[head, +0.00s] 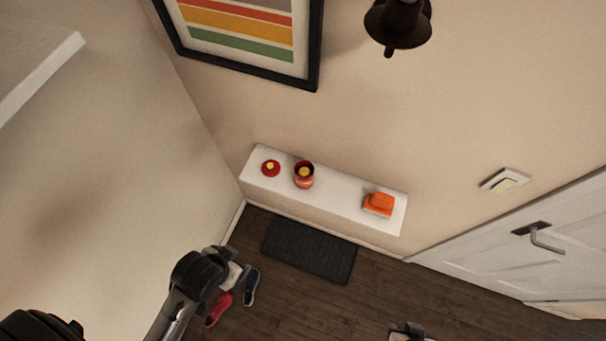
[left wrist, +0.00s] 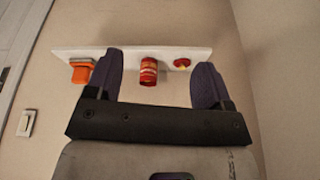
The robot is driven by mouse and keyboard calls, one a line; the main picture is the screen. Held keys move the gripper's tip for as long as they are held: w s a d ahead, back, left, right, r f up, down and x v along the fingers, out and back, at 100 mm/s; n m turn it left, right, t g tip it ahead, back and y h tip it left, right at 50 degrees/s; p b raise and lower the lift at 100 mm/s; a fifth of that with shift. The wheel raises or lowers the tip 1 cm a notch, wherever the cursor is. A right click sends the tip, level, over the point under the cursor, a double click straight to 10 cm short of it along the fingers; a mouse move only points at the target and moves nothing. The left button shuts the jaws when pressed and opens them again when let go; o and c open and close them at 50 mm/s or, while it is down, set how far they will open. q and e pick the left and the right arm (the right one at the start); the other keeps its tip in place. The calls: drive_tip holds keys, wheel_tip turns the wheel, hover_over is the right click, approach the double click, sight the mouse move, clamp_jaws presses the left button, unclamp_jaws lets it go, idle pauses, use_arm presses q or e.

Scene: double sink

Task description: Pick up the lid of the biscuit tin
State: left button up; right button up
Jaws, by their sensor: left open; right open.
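The lid of the biscuit tin (head: 270,168), a small red disc with a yellow knob, lies at the left end of a white wall shelf. It also shows in the left wrist view (left wrist: 184,64). The red biscuit tin (head: 304,180) stands open beside it, with something yellow inside; the left wrist view shows it too (left wrist: 149,72). My left gripper (left wrist: 158,65) is open and empty, its dark fingers apart, some way from the shelf. My right gripper (head: 407,328) is partly in view at the bottom edge of the head view, open and away from the shelf.
The narrow white shelf (head: 339,195) also holds an orange object (head: 379,203) at its right end. A dark doormat (head: 309,250) and shoes (head: 219,309) lie on the floor below. A wall lamp (head: 398,24) and a picture frame (head: 316,50) are above; a door (head: 520,250) stands right.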

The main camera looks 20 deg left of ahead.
use_arm(q)
drive_tip(key=shift+o, duration=0.4)
drive_tip(key=o, duration=0.4)
